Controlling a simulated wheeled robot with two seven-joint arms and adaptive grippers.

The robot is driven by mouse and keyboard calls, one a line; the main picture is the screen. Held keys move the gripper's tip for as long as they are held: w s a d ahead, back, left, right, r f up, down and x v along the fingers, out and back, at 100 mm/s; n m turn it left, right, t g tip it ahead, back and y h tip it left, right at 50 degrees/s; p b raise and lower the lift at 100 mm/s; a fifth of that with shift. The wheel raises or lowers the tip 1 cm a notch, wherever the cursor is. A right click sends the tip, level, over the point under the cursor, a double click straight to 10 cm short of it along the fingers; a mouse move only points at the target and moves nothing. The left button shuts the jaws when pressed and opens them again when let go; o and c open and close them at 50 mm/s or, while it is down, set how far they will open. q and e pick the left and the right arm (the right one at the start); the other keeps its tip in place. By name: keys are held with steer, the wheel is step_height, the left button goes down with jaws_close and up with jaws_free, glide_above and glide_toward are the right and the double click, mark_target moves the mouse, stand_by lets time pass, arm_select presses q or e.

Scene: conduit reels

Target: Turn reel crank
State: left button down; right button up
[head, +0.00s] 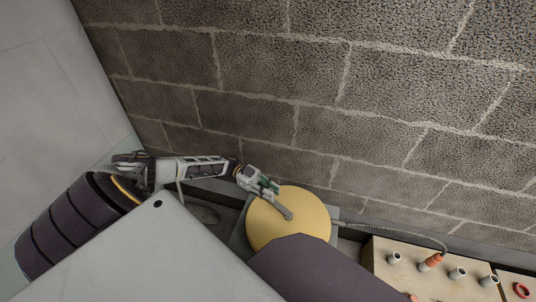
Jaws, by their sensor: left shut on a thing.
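The reel (307,222) shows in the head view as a round yellow disc at the lower middle. A grey crank arm (286,214) lies across its upper left face. My left gripper (270,188) reaches in from the left and is shut at the crank's outer end, by the reel's upper left rim. The gripper hides most of the crank's handle. The lower part of the reel is hidden behind a dark part of my own body. My right gripper is not in the frame.
A grey block wall (330,100) runs close behind the reel. A ribbed conduit (385,228) runs right from the reel to a wooden box (385,268) with several grey and orange fittings. A light grey panel (40,80) stands at the far left.

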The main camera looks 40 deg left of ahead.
arm_select(q)
steer(key=shift+w+d, duration=0.2)
steer(key=shift+w, duration=0.95)
steer(key=shift+w+d+b, duration=0.35)
steer(key=shift+w+b, duration=0.1)
steer(key=shift+w, duration=0.3)
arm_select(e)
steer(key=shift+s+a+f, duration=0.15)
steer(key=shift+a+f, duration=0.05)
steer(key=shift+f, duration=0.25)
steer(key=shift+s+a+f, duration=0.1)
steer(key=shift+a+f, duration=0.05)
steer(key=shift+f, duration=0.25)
arm_select(q)
steer(key=shift+w, duration=0.1)
steer(key=c, duration=1.3)
jaws_free()
steer(key=shift+o, duration=0.2)
step_height(320, 180, up, 10)
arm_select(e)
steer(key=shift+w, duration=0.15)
arm_select(q)
steer(key=shift+c, duration=0.3)
